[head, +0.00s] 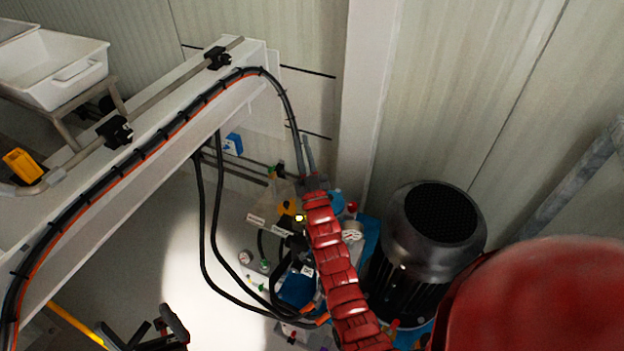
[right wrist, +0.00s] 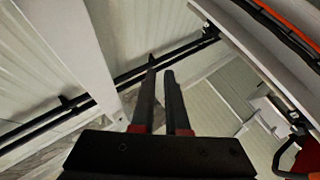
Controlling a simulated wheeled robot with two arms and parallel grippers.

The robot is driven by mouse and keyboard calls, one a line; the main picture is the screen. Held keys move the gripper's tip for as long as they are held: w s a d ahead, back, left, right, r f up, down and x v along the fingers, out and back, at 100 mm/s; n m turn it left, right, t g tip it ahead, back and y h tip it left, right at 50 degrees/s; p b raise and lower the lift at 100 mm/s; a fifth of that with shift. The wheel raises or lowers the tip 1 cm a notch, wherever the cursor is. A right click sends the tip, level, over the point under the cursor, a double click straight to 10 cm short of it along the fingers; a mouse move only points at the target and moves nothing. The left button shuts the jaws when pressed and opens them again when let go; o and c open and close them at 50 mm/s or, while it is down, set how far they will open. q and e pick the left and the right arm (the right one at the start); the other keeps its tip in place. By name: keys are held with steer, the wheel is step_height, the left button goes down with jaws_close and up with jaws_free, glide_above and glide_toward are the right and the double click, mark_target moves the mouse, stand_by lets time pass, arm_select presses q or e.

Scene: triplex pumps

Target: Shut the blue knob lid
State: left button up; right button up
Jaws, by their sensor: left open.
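A blue round part (head: 336,203), perhaps the blue knob, shows on the pump assembly, partly hidden behind my red right arm. A small blue and white box (head: 232,144) is on the back wall. I cannot tell which carries the knob lid, or whether it is open. My right gripper (head: 304,155) is above the pump, its two dark fingers apart and nothing between them. In the right wrist view the fingers (right wrist: 160,90) also stand apart and empty. My left gripper (head: 140,328) is open at the bottom left, far from the pump, and partly cut off.
A black motor (head: 427,240) stands right of the pump. A white beam (head: 175,105) with black and orange cables runs across the left. Black hoses (head: 212,245) hang in front of the pump. White trays (head: 55,70) stand at the upper left.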

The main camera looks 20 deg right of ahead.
steer(key=w+d+f+g+b, duration=0.1)
steer(key=w+f+g, duration=0.1)
steer(key=w+f, duration=0.1)
steer(key=w+d+f+g+b, duration=0.2)
steer(key=w+f, duration=0.2)
steer(key=w, duration=0.2)
steer(key=w+d+f+n+g+b, duration=0.1)
steer(key=w+d+f+g+b, duration=0.1)
steer(key=w+f, duration=0.2)
steer(key=shift+w+f+g+y, duration=0.2)
steer(key=shift+w+g+y, duration=0.1)
steer(key=shift+w, duration=0.4)
jaws_close()
step_height(320, 180, down, 8)
steer(key=w+d+n+g+y+b, duration=0.2)
steer(key=d+g+b, duration=0.1)
steer(key=g+b, duration=0.4)
steer(key=s+a+n+g+y+b, duration=0.1)
steer(key=s+n+g+y+b, duration=0.1)
steer(key=s+g, duration=0.55)
steer(key=b+x, duration=0.7)
steer(key=x, duration=0.2)
steer(key=s+p, duration=0.2)
steer(key=p, duration=0.6)
steer(key=s+d+p, duration=0.1)
steer(key=s+p, duration=0.1)
steer(key=p, duration=0.6)
steer(key=shift+d+p, duration=0.1)
steer(key=shift+p, duration=0.3)
